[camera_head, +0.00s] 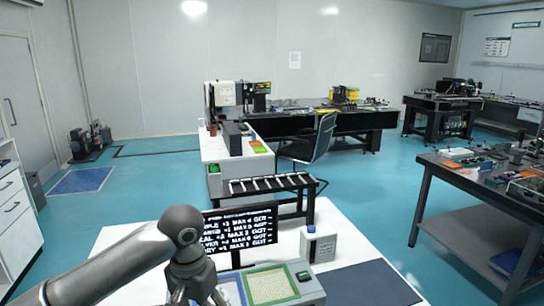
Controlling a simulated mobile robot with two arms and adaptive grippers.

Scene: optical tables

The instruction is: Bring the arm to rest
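My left arm (110,268) comes in from the lower left and bends down at a rounded grey joint (186,228). Its lower end (192,278) hangs over the near white table, beside the grey tray unit, and runs into the bottom edge of the picture. The fingertips cannot be made out, so I cannot tell whether this gripper is open or shut, or whether it touches anything. My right arm and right gripper are not in view.
A black slotted rack (272,184) stands behind. An optical table (470,185) is at right. Blue floor (375,190) lies open between.

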